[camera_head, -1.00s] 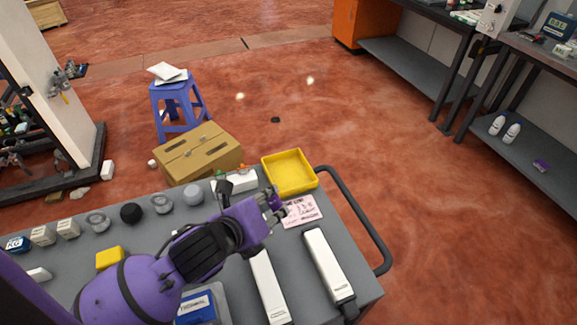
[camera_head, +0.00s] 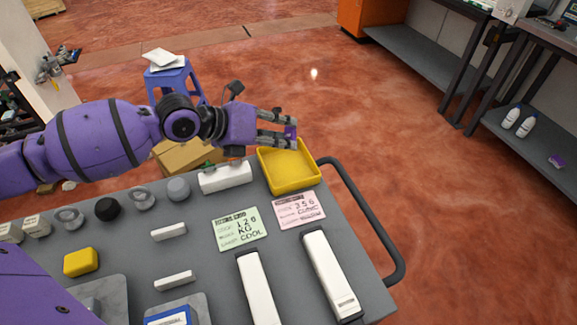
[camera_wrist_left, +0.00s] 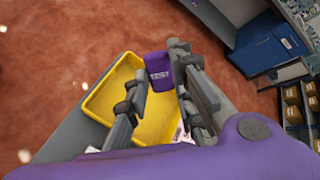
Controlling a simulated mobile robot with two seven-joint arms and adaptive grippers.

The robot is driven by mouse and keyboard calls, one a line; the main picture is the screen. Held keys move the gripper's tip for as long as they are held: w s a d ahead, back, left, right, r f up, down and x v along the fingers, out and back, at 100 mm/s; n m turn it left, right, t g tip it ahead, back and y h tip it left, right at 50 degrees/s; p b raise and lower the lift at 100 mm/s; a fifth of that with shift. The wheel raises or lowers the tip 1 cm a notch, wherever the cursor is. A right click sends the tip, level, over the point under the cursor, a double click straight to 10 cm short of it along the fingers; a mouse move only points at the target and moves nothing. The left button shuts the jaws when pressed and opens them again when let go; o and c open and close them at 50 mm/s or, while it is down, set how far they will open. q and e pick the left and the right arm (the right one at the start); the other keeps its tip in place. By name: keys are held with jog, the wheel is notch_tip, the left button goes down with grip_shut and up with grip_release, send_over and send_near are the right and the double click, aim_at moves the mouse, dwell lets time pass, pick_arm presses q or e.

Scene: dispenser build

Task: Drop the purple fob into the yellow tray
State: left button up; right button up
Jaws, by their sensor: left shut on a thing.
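The purple fob (camera_head: 291,131) is held at the fingertips of my left gripper (camera_head: 290,133), above the far side of the yellow tray (camera_head: 294,187). In the left wrist view the fob (camera_wrist_left: 158,70) carries the word TEST and sits between the two fingers of the left gripper (camera_wrist_left: 160,72). The yellow tray (camera_wrist_left: 100,103) shows below it and looks empty. In the head view the tray stands at the far right corner of the grey cart top. My right gripper is not in view.
The cart top (camera_head: 205,270) holds a pink card (camera_head: 299,210), a green card (camera_head: 240,229), two long white bars and a yellow block (camera_head: 81,262). A black rail (camera_head: 375,215) runs along the cart's right side. A cardboard box (camera_head: 180,158) stands behind the cart.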

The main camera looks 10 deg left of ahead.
pick_arm(q)
notch_tip(320, 180, down, 5)
jog(key=shift+f+b, duration=0.2)
jog(key=shift+b, duration=0.55)
jog(key=shift+f, duration=0.25)
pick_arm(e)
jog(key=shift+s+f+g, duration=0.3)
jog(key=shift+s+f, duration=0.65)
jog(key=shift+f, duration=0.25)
pick_arm(q)
jog(key=o, duration=0.9)
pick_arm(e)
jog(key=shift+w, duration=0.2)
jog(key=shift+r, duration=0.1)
pick_arm(q)
jog(key=v, duration=1)
jog(key=shift+s+a, duration=0.2)
jog(key=shift+v, duration=0.8)
jog(key=shift+d, duration=0.15)
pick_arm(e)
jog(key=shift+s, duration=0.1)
